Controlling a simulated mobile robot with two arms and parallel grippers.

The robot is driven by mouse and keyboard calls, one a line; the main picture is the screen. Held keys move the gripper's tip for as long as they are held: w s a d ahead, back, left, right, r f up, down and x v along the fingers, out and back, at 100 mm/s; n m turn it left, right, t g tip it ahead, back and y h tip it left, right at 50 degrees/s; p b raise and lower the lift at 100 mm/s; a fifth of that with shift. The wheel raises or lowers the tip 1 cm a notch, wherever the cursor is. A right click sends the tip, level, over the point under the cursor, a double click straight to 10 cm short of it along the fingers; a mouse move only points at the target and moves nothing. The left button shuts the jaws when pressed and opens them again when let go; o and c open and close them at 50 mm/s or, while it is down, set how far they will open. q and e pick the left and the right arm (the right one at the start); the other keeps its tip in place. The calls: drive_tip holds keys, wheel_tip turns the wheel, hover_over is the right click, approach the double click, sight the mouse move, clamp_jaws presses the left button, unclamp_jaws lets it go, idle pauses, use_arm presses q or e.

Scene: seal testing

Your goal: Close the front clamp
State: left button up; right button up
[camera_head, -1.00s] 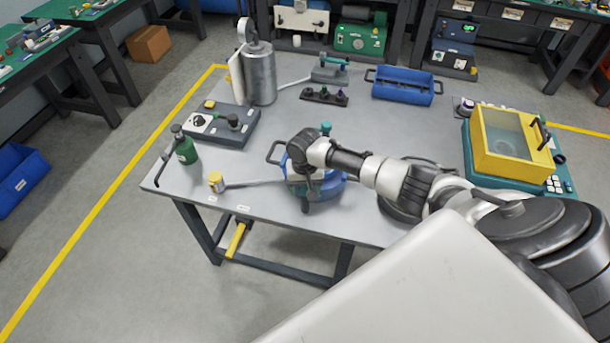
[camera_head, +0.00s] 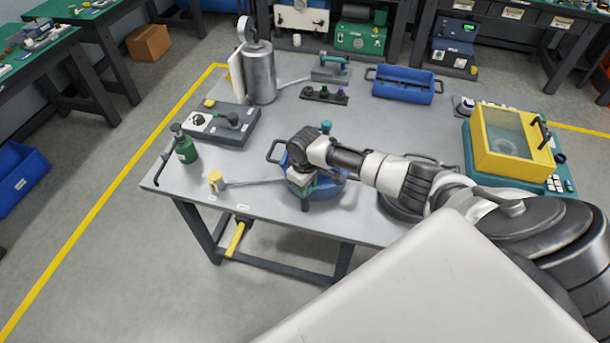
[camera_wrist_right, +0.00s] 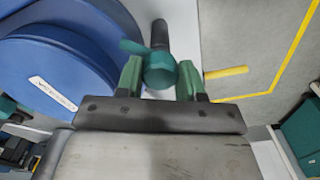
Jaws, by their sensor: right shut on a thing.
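The blue round vessel (camera_head: 328,188) stands near the table's front edge, partly hidden by my right arm. The front clamp (camera_wrist_right: 160,70) shows in the right wrist view as a teal handle with a dark rod, beside the vessel's blue rim (camera_wrist_right: 50,75). My right gripper (camera_wrist_right: 160,80) has its green fingers on both sides of the handle and is shut on it. In the head view the right gripper (camera_head: 303,186) points down at the vessel's front side and hides most of the clamp. Another teal knob (camera_head: 326,127) rises behind the vessel. My left gripper is not seen.
A long-handled tool with a yellow head (camera_head: 216,182) lies left of the vessel. A green bottle (camera_head: 187,150), a grey control box (camera_head: 222,125) and a metal cylinder (camera_head: 260,75) stand farther left. A yellow-framed chamber (camera_head: 505,140) stands right. The table's middle is fairly clear.

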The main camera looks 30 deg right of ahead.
drive_tip(key=n, duration=0.6)
drive_tip(key=shift+b, duration=0.3)
drive_tip(key=o, duration=0.8)
drive_tip(key=shift+o, duration=0.2)
drive_tip(key=shift+r, duration=0.1)
drive_tip(key=m+p, duration=0.1)
drive_tip(key=m, duration=0.1)
drive_tip(key=m+p, duration=0.4)
drive_tip(key=shift+a+r, duration=0.1)
drive_tip(key=shift+r, duration=0.15)
drive_tip(key=shift+s+f+m+p, duration=0.1)
drive_tip(key=shift+m+p, duration=0.2)
drive_tip(key=shift+m, duration=0.5)
drive_tip(key=shift+f+m, duration=0.15)
drive_tip(key=shift+m, duration=0.45)
drive_tip(key=shift+f, duration=0.1)
